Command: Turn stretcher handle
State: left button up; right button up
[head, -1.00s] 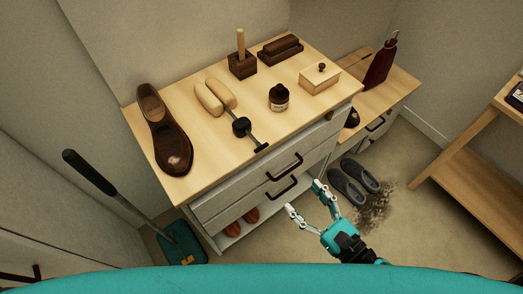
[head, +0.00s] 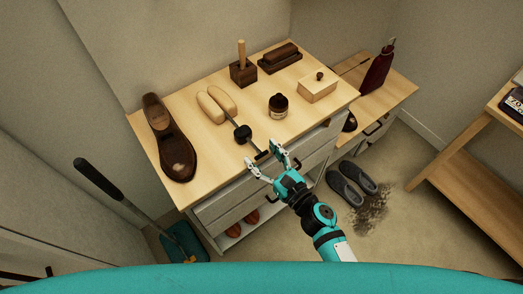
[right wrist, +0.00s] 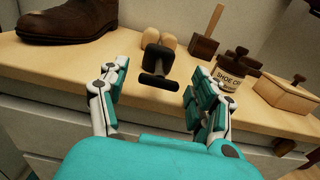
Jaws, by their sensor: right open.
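The shoe stretcher lies on the dresser top, with two pale wooden halves (head: 215,104), a black block (head: 243,133) and a thin rod ending in a black T-shaped handle (head: 262,155) near the front edge. My right gripper (head: 265,160) is open at that edge, its fingers on either side of the handle. In the right wrist view the handle (right wrist: 158,81) sits between the spread fingers (right wrist: 158,78), with no clear contact; the black block (right wrist: 152,56) is behind it. The brown shoe (head: 168,142) stands to the left. My left gripper is not in view.
A shoe cream jar (head: 278,105), a wooden box (head: 317,87), a brush (head: 280,57) and a dark block with an upright handle (head: 243,70) stand on the dresser. Grey shoes (head: 350,183) are on the floor. The dresser's drawer fronts (head: 235,198) lie below my gripper.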

jog(key=shift+w+a, duration=0.25)
jog(key=shift+w, duration=0.1)
jog(key=c, duration=1.2)
jog(key=n+b, duration=0.2)
jog(key=shift+f+n+b, duration=0.25)
jog(key=shift+n+b, duration=0.05)
jog(key=shift+n, duration=0.1)
jog(key=shift+r+n+b, duration=0.1)
jog(key=shift+n+b, duration=0.45)
jog(key=shift+n, duration=0.55)
jog(key=shift+r+n, duration=0.1)
jog(key=shift+n, duration=0.3)
jog(key=o, duration=1.2)
jog(key=shift+s, duration=0.1)
